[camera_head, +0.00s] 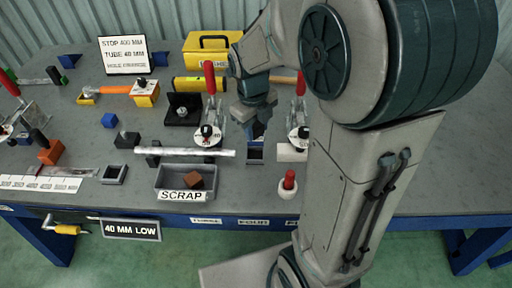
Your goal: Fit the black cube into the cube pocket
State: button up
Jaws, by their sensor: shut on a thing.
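My gripper (257,122) points down over the middle of the bench and is shut on a small dark block (258,131). The block appears to be the black cube, but the fingers and wrist hide most of it. Just below it in the picture is a small dark open-topped pocket (255,154), which looks like the cube pocket. The block appears above the pocket and apart from it, but the exact gap cannot be told. A similar open-topped pocket (114,174) stands at the left front.
Red-handled toggle clamps (209,82) stand close on both sides of my gripper. A metal tube (185,152) lies left of the pocket, behind the scrap bin (172,194) holding a brown block. A red button (289,181) stands in front. My arm hides the bench at right.

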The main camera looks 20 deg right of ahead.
notch_tip(320, 180, down, 8)
jog(key=shift+f, duration=0.1)
dwell(0.4)
jog(key=shift+f+b, duration=0.2)
jog(key=shift+b, duration=0.2)
jog(key=o, duration=1.1)
jog(key=shift+r, duration=0.1)
